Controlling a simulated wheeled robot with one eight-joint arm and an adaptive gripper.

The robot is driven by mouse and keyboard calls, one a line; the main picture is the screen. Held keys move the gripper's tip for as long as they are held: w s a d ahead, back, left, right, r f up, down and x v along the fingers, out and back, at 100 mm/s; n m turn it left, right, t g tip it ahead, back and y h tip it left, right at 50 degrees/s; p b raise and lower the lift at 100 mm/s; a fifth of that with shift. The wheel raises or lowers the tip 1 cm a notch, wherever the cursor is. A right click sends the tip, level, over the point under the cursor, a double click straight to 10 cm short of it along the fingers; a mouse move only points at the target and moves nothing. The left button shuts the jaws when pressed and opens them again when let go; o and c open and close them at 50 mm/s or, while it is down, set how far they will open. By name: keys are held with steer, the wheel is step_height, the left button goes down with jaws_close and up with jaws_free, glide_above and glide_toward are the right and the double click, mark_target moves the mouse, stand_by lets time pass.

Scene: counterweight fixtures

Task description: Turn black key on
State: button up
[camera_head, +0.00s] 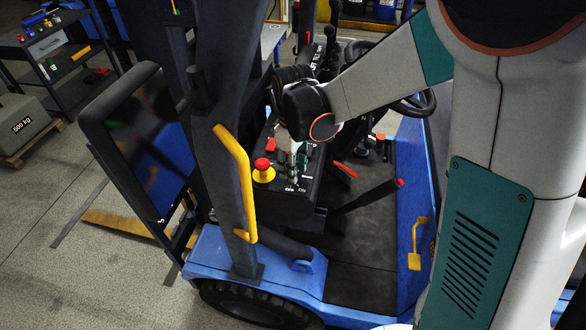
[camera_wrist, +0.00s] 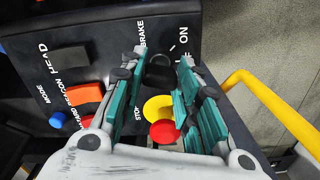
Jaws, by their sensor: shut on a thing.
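The black key (camera_wrist: 159,72) sits on the dark control panel (camera_wrist: 110,25), beside the white ON and OFF lettering in the wrist view. My gripper (camera_wrist: 164,60) has its two teal-padded fingers around the key and is shut on it. In the head view my gripper (camera_head: 294,165) reaches down onto the panel (camera_head: 295,208) from above. There the key is too hidden by the fingers to make out. The exact angle of the key is hard to tell.
A red and yellow stop button (camera_head: 263,170) stands close to my fingers and also shows in the wrist view (camera_wrist: 163,131). An orange switch (camera_wrist: 85,93) and a blue button (camera_wrist: 57,119) lie to the left. A yellow handrail (camera_head: 236,180) rises beside the panel.

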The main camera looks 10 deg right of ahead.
steer(key=m+b, duration=0.2)
steer(key=m, duration=0.3)
steer(key=shift+m, duration=0.3)
stand_by(0.4)
steer(key=o, duration=1.1)
steer(key=shift+c, duration=0.2)
steer(key=shift+r, duration=0.1)
step_height(320, 180, up, 12)
steer(key=s+d+f+m+t+b, duration=0.2)
steer(key=s+d+f+b, duration=0.3)
steer(key=s+f+b, duration=0.3)
steer(key=s+d+f+m+t+b, duration=0.2)
steer(key=s+d+f+t+b, duration=0.3)
steer(key=s+f+b, duration=0.3)
steer(key=shift+s+d+f+b, duration=0.25)
steer(key=shift+s+d+b, duration=0.15)
steer(key=shift+s, duration=0.3)
